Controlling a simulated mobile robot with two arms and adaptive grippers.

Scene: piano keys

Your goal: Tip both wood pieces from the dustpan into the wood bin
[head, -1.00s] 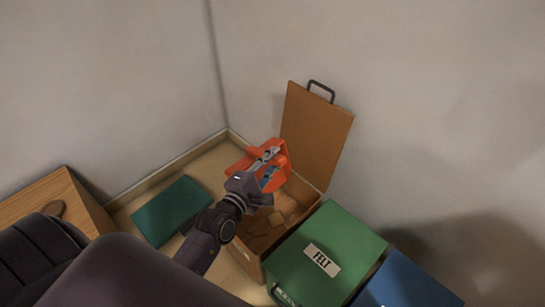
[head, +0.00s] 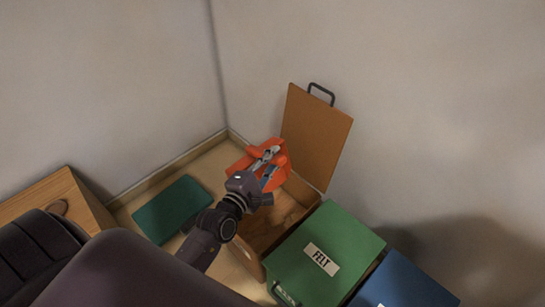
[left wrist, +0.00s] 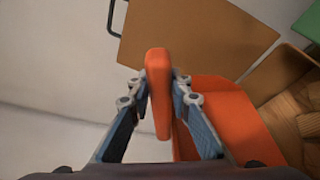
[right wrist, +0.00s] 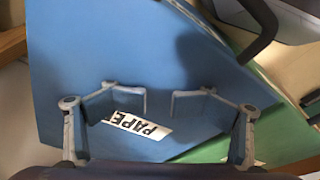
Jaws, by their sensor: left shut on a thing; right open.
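The orange-red dustpan (head: 239,165) is over the back left part of the open wood bin (head: 262,229), in front of its raised brown lid (head: 315,135). My left gripper (head: 268,165) is shut on the dustpan's handle, which shows between its fingers (left wrist: 158,95) in the left wrist view. The pan (left wrist: 225,112) looks tilted and its visible part is bare. Brown wooden shapes show inside the bin at the right of that view; I cannot clearly pick out the two wood pieces. My right gripper (right wrist: 159,103) is open and empty above a blue lid.
A green bin labelled FELT (head: 325,250) stands closed beside the wood bin, and a blue bin (head: 405,282) labelled PAPER stands beyond it. A dark green flat thing (head: 173,209) lies left of my arm. A wooden box (head: 65,200) is at far left. Walls close the back.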

